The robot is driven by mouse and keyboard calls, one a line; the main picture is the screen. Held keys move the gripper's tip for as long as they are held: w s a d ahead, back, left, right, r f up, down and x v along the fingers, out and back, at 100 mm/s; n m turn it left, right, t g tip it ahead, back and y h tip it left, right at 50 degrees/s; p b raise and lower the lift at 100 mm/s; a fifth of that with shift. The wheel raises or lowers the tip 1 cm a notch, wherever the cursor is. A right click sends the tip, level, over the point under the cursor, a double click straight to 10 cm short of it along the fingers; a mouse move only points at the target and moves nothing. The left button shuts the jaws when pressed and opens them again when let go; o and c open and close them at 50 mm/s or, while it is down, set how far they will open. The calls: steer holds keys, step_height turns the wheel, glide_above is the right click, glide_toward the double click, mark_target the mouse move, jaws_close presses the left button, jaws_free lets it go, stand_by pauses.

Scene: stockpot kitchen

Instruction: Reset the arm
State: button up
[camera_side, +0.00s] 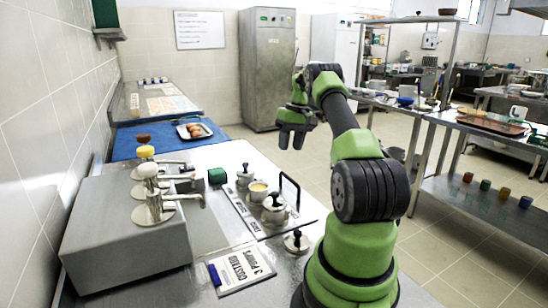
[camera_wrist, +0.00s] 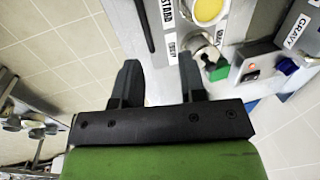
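My gripper (camera_side: 292,146) is raised in the air to the right of the counter's far part, fingers pointing down. In the wrist view its two dark fingers (camera_wrist: 158,65) stand apart with nothing between them. A steel tray (camera_side: 250,212) on the counter holds lidded pots and one open pot with yellow contents (camera_side: 258,187). The yellow contents also show at the top of the wrist view (camera_wrist: 209,10). A small green block (camera_side: 217,175) lies beyond the tray; it also shows in the wrist view (camera_wrist: 216,72).
A steel dispenser box (camera_side: 125,235) with several pumps stands at the left. A card reading "CUSTARD 3 Pumps" (camera_side: 241,269) lies in front. A steel shelf (camera_side: 470,205) stands right, across open floor.

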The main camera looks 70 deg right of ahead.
steer(key=w+a+r+n+t+h, duration=0.1)
steer(key=w+a+r, duration=0.3)
steer(key=a+r, duration=0.55)
steer(key=w+a+r+n+t+h, duration=0.15)
steer(key=w+a+r, duration=0.45)
steer(key=a, duration=0.6)
steer(key=s+a+n+t+y, duration=0.2)
steer(key=s+a+t+y, duration=0.1)
steer(key=s+a, duration=1.1)
steer(key=a, duration=0.5)
steer(key=shift+s+a+r, duration=0.15)
steer(key=shift+s+a, duration=0.2)
steer(key=shift+s, duration=0.05)
